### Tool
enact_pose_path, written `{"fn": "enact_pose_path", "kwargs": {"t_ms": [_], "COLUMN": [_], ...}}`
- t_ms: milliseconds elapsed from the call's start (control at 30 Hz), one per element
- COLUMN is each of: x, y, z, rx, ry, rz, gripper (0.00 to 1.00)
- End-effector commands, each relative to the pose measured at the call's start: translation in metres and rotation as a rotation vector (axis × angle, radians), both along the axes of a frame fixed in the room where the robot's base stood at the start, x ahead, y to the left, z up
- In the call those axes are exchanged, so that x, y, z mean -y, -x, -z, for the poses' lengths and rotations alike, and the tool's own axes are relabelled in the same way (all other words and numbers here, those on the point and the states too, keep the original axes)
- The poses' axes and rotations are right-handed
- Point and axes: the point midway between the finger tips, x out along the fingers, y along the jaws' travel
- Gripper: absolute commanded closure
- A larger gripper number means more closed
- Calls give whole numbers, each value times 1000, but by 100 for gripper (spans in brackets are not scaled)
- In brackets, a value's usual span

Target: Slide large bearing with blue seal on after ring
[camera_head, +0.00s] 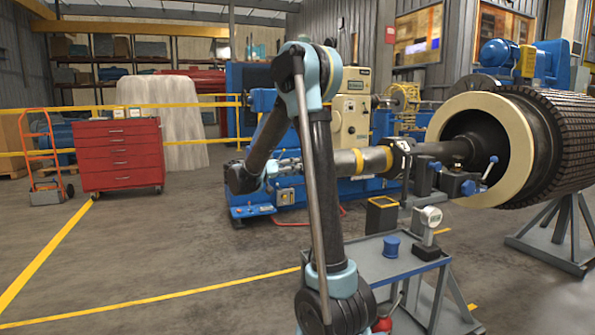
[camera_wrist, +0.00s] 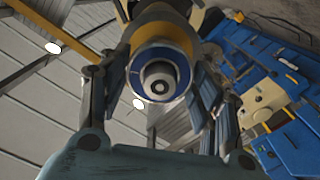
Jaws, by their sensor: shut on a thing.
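The large bearing with blue seal (camera_wrist: 135,71) faces me in the wrist view, with a bright metal rim around a blue face. The stepped end of the shaft (camera_wrist: 160,80) shows inside its bore, so the bearing is around the shaft end. My gripper (camera_wrist: 158,74) is shut on the bearing, one finger on each side. How far along the shaft it sits is unclear. In the head view, the shaft (camera_head: 440,149) runs left from the rotor and carries a yellow band (camera_head: 358,161); I cannot tell if this is the ring. My upright arm link hides the bearing there.
The large rotor (camera_head: 560,140) rests on a grey stand (camera_head: 560,232) at right. A grey cart (camera_head: 372,255) below the shaft holds a blue cup (camera_head: 391,246) and a gauge (camera_head: 431,218). A red tool chest (camera_head: 120,155) stands left. The left floor is open.

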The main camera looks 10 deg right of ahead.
Motion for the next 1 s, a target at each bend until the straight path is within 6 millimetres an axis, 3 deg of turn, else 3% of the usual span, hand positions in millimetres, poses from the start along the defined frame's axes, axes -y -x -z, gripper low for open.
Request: {"fn": "enact_pose_path", "kwargs": {"t_ms": [733,767,833,867,1000], "x": [6,6,6,6,6], "y": [-1,-1,-1,-1,-1], "z": [0,0,0,0,0], "rx": [0,0,0,0,0], "ry": [0,0,0,0,0], "rz": [0,0,0,0,0], "gripper": [63,40,24,18,18]}}
